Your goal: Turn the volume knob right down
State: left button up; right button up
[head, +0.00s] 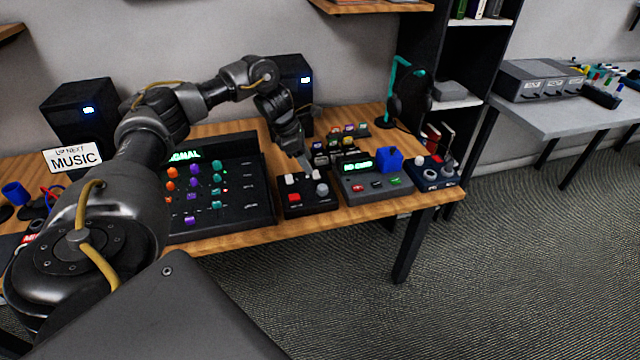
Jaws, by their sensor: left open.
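My left arm comes in from the left and reaches over the desk. Its left gripper (304,161) points down, open, just above the back of a small black box (308,208). This box carries a red button (292,198), pale caps and a round grey knob (321,188). The gripper looks empty; whether a fingertip touches the box I cannot tell. No label is readable, so I cannot tell which knob is the volume knob. A black mixer (240,222) with orange, purple and teal knobs is left of the box. My right gripper is not in view.
A grey unit (376,190) with a green display and blue block (390,159) stands right of the box, then a dark blue box (432,174). Two black speakers (80,112) (297,75) and a headphone stand (395,95) stand behind. The desk's front strip (345,212) is clear.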

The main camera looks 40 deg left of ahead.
aim_at(322, 186)
pick_arm(q)
jog(key=p+x, duration=0.1)
jog(key=x, duration=1)
jog(key=shift+w, duration=0.1)
jog(key=shift+c, duration=0.2)
